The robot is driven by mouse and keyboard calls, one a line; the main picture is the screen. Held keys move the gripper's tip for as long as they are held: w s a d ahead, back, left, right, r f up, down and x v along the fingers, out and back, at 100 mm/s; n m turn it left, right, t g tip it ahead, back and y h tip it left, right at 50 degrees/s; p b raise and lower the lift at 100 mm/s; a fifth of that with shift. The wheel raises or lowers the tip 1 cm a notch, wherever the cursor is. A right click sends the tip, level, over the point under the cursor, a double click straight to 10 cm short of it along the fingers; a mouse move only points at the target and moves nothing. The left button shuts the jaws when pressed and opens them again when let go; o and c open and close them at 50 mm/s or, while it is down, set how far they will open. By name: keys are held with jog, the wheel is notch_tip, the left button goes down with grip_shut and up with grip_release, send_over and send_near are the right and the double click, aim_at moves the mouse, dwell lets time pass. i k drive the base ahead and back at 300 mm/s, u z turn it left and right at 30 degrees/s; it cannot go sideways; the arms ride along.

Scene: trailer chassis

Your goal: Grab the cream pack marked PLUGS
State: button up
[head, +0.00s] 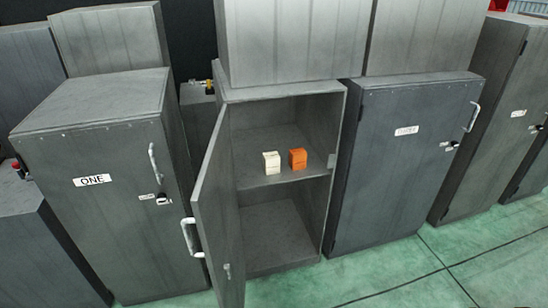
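A small cream pack (272,162) stands upright on the middle shelf of the open cabinet (338,150). Its marking is too small to read. An orange pack (298,159) stands just to its right on the same shelf (256,180), with a narrow gap between them. My gripper is not in view.
The open cabinet's door (212,215) swings out toward the front left, its handle (192,237) sticking out. Closed cabinets marked ONE (92,180) and THREE (406,131) stand on either side. Green floor (400,275) is free in front at the right.

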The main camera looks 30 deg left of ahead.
aim_at(272, 160)
jog(key=z, duration=0.05)
jog(key=i, duration=2.85)
jog(key=u, duration=3.15)
